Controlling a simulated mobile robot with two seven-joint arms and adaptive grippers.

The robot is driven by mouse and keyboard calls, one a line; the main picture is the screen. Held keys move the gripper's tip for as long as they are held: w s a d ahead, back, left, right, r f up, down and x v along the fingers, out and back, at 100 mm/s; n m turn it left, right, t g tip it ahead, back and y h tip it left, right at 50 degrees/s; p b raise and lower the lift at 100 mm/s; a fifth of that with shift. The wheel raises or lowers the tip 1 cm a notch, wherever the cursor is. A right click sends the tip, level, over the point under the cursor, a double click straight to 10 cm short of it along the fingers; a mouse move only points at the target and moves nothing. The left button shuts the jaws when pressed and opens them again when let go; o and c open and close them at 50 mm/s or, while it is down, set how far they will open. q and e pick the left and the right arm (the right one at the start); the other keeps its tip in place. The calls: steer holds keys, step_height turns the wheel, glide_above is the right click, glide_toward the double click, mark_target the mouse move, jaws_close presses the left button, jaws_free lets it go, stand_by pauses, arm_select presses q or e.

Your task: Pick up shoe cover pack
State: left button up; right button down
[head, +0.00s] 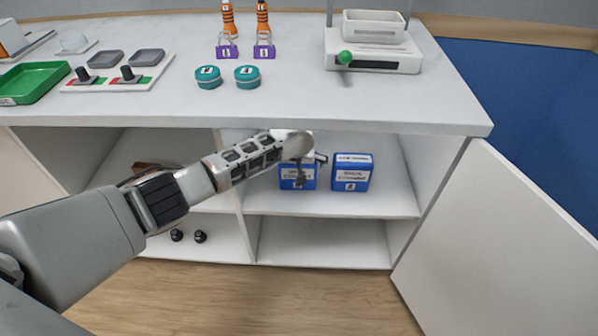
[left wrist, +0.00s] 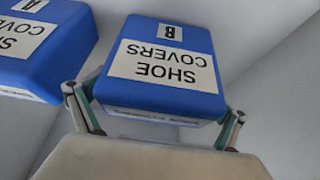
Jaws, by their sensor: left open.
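Two blue shoe cover packs with white labels stand side by side on the upper shelf of the open cabinet. In the head view, the left pack (head: 297,183) is partly hidden by my left gripper (head: 307,165); the right pack (head: 352,172) is fully visible. In the left wrist view the labels are upside down. Pack B (left wrist: 163,68) lies between the spread fingers of my open left gripper (left wrist: 155,112), and pack A (left wrist: 38,45) is beside it. I cannot tell whether the fingers touch pack B. My right gripper is not in view.
The white counter (head: 300,100) overhangs the shelf, with teal round containers (head: 247,77), a green tray (head: 35,82) and a white device (head: 373,50) on top. An open door (head: 500,240) stands at the right. The lower right compartment (head: 322,242) looks empty.

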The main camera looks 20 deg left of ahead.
arm_select(q)
steer(key=shift+r, duration=0.25)
steer(key=c, duration=1.3)
